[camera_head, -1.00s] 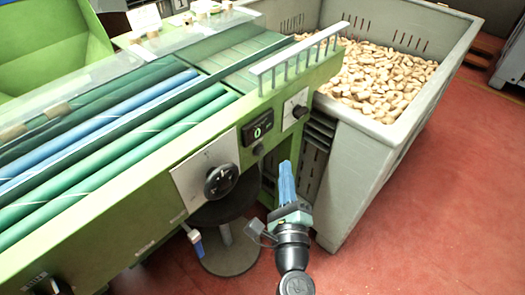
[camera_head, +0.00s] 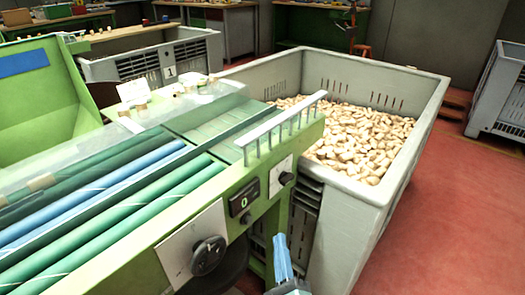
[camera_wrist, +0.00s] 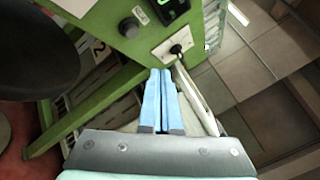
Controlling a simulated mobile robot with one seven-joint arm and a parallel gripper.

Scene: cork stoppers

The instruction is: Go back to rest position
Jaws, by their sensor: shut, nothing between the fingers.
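In the wrist view the blue fingers (camera_wrist: 160,74) point at the machine's green frame, near a white plate with a black knob (camera_wrist: 181,48). The fingers look apart from the machine, though the distance is hard to judge. Most of my arm is out of the head view.
The green sorting machine (camera_head: 150,240) with rollers fills the left. A grey crate (camera_head: 345,215) full of corks (camera_head: 365,140) stands right behind it. A dark round stool seat (camera_wrist: 38,55) is close at left in the wrist view. Red floor (camera_head: 440,215) at right is clear.

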